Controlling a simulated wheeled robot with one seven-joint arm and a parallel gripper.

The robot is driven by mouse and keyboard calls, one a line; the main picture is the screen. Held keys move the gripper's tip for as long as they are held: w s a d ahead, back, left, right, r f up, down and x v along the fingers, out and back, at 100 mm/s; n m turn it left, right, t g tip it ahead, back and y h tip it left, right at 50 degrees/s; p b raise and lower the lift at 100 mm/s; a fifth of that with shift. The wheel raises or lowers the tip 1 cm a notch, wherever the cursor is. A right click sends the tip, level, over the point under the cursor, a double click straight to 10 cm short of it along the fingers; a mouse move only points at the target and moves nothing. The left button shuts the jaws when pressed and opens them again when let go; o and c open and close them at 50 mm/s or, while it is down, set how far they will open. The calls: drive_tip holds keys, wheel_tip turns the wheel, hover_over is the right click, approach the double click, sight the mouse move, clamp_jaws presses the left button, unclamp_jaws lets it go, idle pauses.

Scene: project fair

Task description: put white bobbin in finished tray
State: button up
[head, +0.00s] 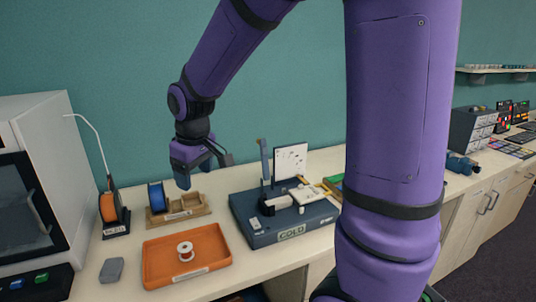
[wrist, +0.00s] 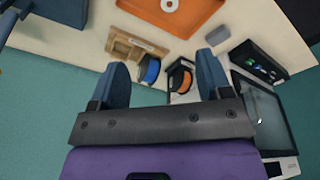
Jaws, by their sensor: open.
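A small white bobbin (head: 185,251) sits inside an orange tray (head: 156,270) on the counter. The tray has a small label on its front edge, too small to read. In the wrist view the bobbin (wrist: 169,5) and the tray (wrist: 197,27) show at the top edge, partly cut off. My gripper (head: 204,170) is open and empty, raised above the counter behind the tray, near the wooden holder. Its two blue fingers (wrist: 161,68) stand wide apart in the wrist view, with nothing between them up close.
A wooden holder (head: 190,209) with a blue spool (head: 156,197) stands behind the tray. An orange spool (head: 108,207) on a stand and a grey block (head: 111,270) are to the left, beside a white machine (head: 45,120).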

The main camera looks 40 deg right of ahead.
drive_tip(key=s+d+r+m+t, duration=0.1)
drive_tip(key=s+r, duration=0.4)
drive_tip(key=s, duration=0.6)
drive_tip(key=s+d+r+m+t, duration=0.2)
drive_tip(key=s+r, duration=0.4)
drive_tip(key=s, duration=0.5)
drive_tip(key=shift+d+m, duration=0.2)
drive_tip(key=shift+m, duration=0.5)
drive_tip(key=shift+w, duration=0.1)
